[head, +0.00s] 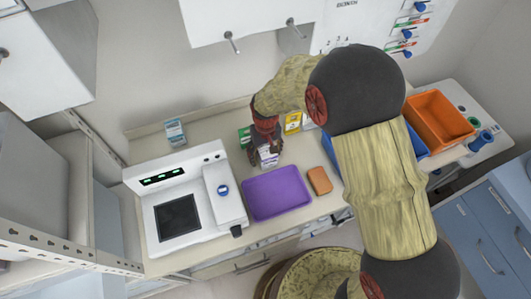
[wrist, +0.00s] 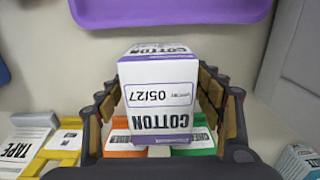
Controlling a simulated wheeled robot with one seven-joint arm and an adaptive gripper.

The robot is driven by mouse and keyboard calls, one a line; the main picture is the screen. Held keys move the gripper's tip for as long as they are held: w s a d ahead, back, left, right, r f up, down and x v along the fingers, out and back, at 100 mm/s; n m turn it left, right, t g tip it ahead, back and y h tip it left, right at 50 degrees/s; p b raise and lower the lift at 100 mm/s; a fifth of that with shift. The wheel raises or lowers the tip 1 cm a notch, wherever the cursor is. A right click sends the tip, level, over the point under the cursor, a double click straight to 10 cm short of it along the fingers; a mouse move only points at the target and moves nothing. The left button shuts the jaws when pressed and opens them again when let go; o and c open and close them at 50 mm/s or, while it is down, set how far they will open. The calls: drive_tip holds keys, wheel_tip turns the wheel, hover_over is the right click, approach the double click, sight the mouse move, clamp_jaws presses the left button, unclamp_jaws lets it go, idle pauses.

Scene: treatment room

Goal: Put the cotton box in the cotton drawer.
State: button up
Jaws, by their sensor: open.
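The cotton box (wrist: 157,70) is white with purple bands and reads COTTON and 05/27. In the wrist view it stands between the two fingers of my gripper (wrist: 160,95), which is open with one finger on each side. I cannot tell whether either finger touches it. In the head view the cotton box (head: 268,156) is on the counter below my gripper (head: 266,145), partly hidden by it. A drawer front with a bar handle (head: 252,264) shows under the counter's front edge; no label on it is readable, so I cannot tell if it is the cotton drawer.
A purple tray (head: 277,192) lies in front of the box, with a brown block (head: 319,180) to its right. A white device (head: 184,205) stands left. An orange bin (head: 438,120) is at right.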

drive_tip(key=shift+c, duration=0.5)
drive_tip(key=c, duration=1.3)
drive_tip(key=shift+o, duration=0.2)
drive_tip(key=shift+r, duration=0.15)
